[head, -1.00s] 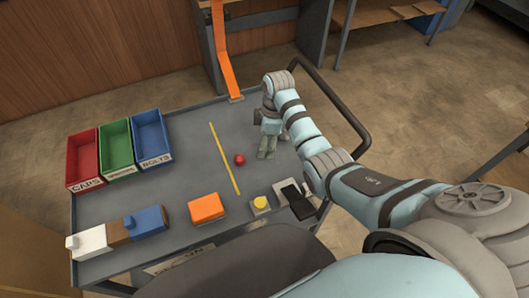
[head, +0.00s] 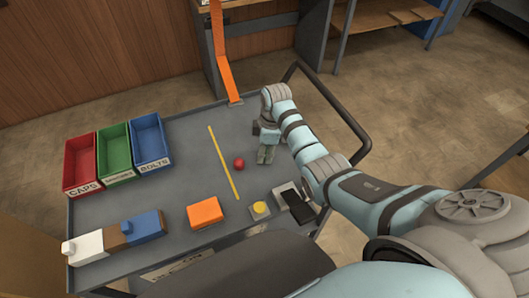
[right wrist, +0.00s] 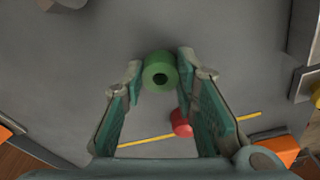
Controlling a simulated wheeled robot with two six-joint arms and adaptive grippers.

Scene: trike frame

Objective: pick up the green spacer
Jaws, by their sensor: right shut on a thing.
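The green spacer (right wrist: 160,72) is a short round piece with a dark hole in its middle. In the right wrist view it sits between the fingertips of my right gripper (right wrist: 160,68), which is shut on it. In the head view my right gripper (head: 266,154) points down over the right part of the grey cart top, and the spacer is hidden there. I cannot tell whether the spacer touches the surface. My left gripper is not in view.
Red (head: 80,165), green (head: 115,152) and blue (head: 151,143) bins stand at the left. An orange block (head: 205,212) and a yellow button (head: 260,208) are near the front.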

